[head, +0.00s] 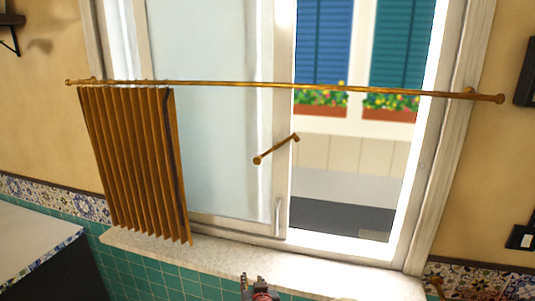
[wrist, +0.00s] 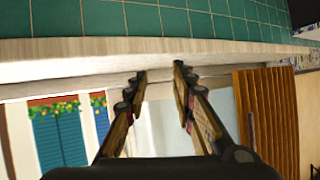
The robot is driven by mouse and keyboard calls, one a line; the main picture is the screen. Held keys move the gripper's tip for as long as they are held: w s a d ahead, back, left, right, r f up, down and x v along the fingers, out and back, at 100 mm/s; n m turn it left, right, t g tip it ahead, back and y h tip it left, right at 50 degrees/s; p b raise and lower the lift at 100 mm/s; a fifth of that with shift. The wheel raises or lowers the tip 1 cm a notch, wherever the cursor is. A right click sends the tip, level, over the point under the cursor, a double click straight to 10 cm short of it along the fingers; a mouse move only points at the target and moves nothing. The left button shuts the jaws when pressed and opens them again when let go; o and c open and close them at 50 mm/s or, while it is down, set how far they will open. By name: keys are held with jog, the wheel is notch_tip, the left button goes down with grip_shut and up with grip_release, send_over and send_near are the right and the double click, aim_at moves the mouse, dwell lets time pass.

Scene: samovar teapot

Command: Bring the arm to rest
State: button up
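My gripper (head: 254,283) shows only in part at the bottom edge of the head view, in front of the window sill (head: 330,277). In the wrist view, where the scene appears upside down, my gripper (wrist: 160,72) has its two fingers apart with nothing between them. The fingertips overlap the pale sill (wrist: 75,50) in that picture; I cannot tell how close they are to it. The rest of my arm is out of the head view.
A brown pleated curtain (head: 135,165) hangs bunched at the left of a brass rod (head: 330,88). A brass handle (head: 276,149) shows before the window, whose right side is open. A pale counter (head: 30,240) stands at lower left. Wall boxes (head: 522,237) are at right.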

jog(key=s+d+n+g, duration=0.1)
jog(key=s+d+g, duration=0.25)
jog(key=s, duration=0.55)
jog(key=s+d+n+g, duration=0.15)
jog(key=s+g, duration=0.25)
jog(key=s, duration=0.4)
jog(key=s+d+r+m+h, duration=0.1)
jog(key=s+d+r, duration=0.5)
jog(key=d, duration=0.3)
jog(key=s+d+r+m+h, duration=0.1)
jog(key=s+d+r+m, duration=0.1)
jog(key=s+d+r, duration=0.4)
jog(key=s+d+t, duration=0.1)
jog(key=s+d, duration=0.1)
jog(key=d, duration=0.1)
jog(key=shift+s+d+h, duration=0.15)
jog(key=shift+d+h, duration=0.05)
jog(key=shift+h, duration=0.1)
